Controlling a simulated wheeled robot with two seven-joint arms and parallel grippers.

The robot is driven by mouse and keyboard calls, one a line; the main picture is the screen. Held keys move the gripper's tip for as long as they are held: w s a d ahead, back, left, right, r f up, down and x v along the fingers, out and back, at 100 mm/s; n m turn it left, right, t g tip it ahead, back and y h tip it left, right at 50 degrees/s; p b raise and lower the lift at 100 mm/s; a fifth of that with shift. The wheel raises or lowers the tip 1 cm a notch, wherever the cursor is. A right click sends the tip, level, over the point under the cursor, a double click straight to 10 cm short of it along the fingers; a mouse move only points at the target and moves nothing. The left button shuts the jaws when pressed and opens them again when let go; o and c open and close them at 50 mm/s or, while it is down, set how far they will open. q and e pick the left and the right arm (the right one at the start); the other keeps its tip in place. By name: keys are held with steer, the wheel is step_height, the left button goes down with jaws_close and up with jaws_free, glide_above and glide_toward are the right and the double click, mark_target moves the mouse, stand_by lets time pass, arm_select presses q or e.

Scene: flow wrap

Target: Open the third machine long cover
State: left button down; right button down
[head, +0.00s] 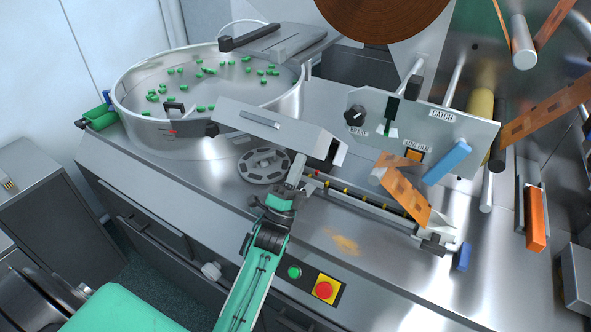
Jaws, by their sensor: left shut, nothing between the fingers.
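The long cover (268,124) is a grey metal housing that runs from the round bowl toward the middle of the machine top. It looks tilted, with its right end above the conveyor channel. My left gripper (297,170) is shut and empty, just below the cover's right end. I cannot tell whether its fingertips touch the cover. My right gripper is out of view.
A round metal bowl (146,127) with green pieces stands at the left. A slotted disc (264,165) lies beside my gripper. The conveyor channel (372,208), orange film (404,192) and control panel (455,137) are to the right. A red button (323,289) is at the front.

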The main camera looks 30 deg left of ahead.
mark_target(311, 131)
arm_select(q)
steer(key=shift+r, duration=0.1)
steer(key=r+p, duration=0.2)
steer(key=w+r+g+p, duration=0.1)
steer(key=r+p, duration=0.1)
steer(key=w+r+g+p, duration=0.1)
steer(key=p, duration=0.1)
steer(key=shift+w+d+r, duration=0.1)
steer(key=shift+w+r, duration=0.15)
steer(key=shift+r, duration=0.15)
steer(key=shift+g, duration=0.5)
steer(key=w+r+p, duration=0.2)
steer(key=w+r, duration=0.1)
steer(key=shift+d+r+p, duration=0.1)
steer(key=shift+r+p, duration=0.2)
steer(key=shift+p, duration=0.1)
steer(key=w+r, duration=0.4)
steer(key=w, duration=0.5)
steer(key=w+d+r+g+b, duration=0.1)
steer(key=w+r, duration=0.3)
steer(key=w, duration=0.5)
steer(key=shift+d+r, duration=0.2)
steer(key=shift+r, duration=0.2)
